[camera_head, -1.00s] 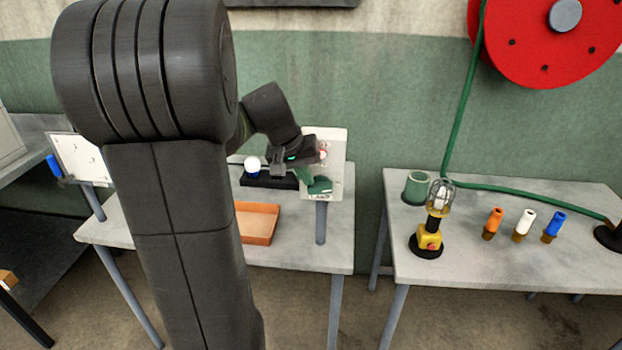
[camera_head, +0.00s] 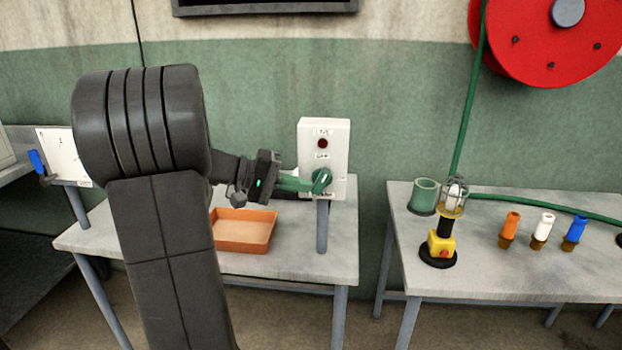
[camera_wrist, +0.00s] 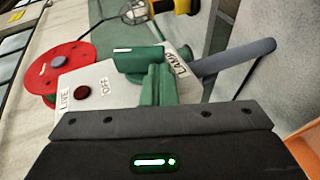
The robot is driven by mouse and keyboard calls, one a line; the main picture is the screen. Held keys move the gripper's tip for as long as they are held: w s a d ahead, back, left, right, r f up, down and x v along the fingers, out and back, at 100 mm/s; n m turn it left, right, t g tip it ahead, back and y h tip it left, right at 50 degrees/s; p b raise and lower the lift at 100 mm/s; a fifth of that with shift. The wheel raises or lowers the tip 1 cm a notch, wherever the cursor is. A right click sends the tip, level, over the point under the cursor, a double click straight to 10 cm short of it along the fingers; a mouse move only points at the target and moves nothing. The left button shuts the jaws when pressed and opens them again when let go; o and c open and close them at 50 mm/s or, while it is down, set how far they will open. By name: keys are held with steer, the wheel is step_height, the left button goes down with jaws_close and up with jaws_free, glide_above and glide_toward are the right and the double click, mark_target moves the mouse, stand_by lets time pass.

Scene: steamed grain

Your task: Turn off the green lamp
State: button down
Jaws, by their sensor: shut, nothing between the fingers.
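A white control box (camera_head: 310,135) stands on a post at the back of the middle table. It carries a dark red round light or button (camera_head: 322,143), labels reading LIVE, OFF and LAMP, and a green knob (camera_head: 322,180) low on its face. In the wrist view the knob (camera_wrist: 140,58) is right at my fingertips. My gripper (camera_head: 304,184) has green fingers, is shut and empty, and reaches the knob from the left; it seems to touch it. A caged lamp (camera_head: 453,195) with a yellow base stands on the right table. I cannot tell whether it is lit.
An orange tray (camera_head: 243,246) lies on the middle table below my gripper. On the right table are a green cup (camera_head: 424,195) and orange (camera_head: 510,222), white (camera_head: 543,225) and blue (camera_head: 575,228) connectors. A red reel (camera_head: 530,50) with a green hose hangs above.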

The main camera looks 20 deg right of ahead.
steer(key=shift+s+d+f+b, duration=0.1)
steer(key=shift+d+f+b, duration=0.05)
steer(key=shift+f+b, duration=0.5)
steer(key=shift+s+d+f+b, duration=0.1)
steer(key=shift+d+f+b, duration=0.1)
steer(key=shift+b, duration=0.3)
steer(key=shift+a, duration=0.1)
